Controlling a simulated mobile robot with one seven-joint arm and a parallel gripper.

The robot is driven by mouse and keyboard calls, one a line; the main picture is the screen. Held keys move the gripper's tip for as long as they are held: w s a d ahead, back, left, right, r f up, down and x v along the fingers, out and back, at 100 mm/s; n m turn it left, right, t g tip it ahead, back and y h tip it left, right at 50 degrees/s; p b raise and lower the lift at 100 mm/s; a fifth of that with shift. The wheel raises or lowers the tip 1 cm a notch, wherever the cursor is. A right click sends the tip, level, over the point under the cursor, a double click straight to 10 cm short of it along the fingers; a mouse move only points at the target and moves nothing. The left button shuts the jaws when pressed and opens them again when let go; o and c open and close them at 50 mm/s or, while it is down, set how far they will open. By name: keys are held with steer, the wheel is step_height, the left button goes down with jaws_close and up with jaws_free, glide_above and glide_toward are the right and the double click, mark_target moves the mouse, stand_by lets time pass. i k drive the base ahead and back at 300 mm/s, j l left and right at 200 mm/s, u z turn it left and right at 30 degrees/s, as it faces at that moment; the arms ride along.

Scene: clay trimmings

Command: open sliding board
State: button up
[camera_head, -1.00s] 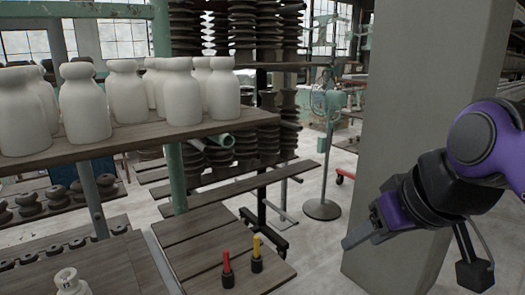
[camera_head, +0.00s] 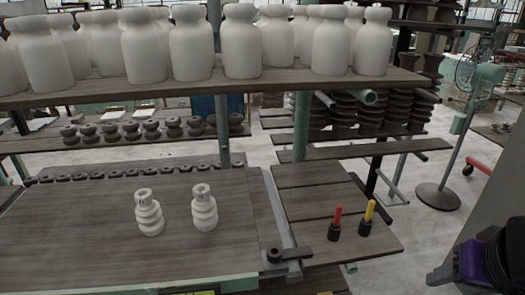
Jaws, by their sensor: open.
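A wooden board (camera_head: 95,232) on the table carries two white ribbed pieces (camera_head: 148,213) (camera_head: 204,208). A metal rail runs along its right side. A dark knob with a short bar (camera_head: 285,254) sits at the front end of that rail. To the right is a slatted wooden board (camera_head: 315,200). I cannot tell which board is the sliding one. My gripper (camera_head: 436,276) is at the lower right, apart from both boards. It is open and holds nothing that I can see; part of it is cut off by the frame edge.
A red-handled tool (camera_head: 336,222) and a yellow-handled tool (camera_head: 368,217) stand upright on the slatted board. A shelf (camera_head: 230,87) with several white jars (camera_head: 192,43) hangs above the table. A grey pillar (camera_head: 495,190) rises at the right, close to my gripper.

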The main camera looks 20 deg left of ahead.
mark_target(85, 237)
steer(key=k+j+u, duration=0.15)
steer(key=u, duration=1.1)
steer(key=l+u, duration=0.1)
steer(key=u, duration=0.3)
steer(key=l+u, duration=0.1)
steer(key=u, duration=0.35)
steer(key=l+u, duration=0.1)
steer(key=u, duration=0.3)
steer(key=i+j+u, duration=0.2)
steer(key=i+j, duration=0.25)
steer(key=j, duration=0.15)
steer(key=i+j, duration=0.25)
steer(key=j, duration=0.15)
steer(key=j+z, duration=0.3)
steer(key=j, duration=0.65)
steer(key=l+u, duration=0.35)
steer(key=l, duration=0.5)
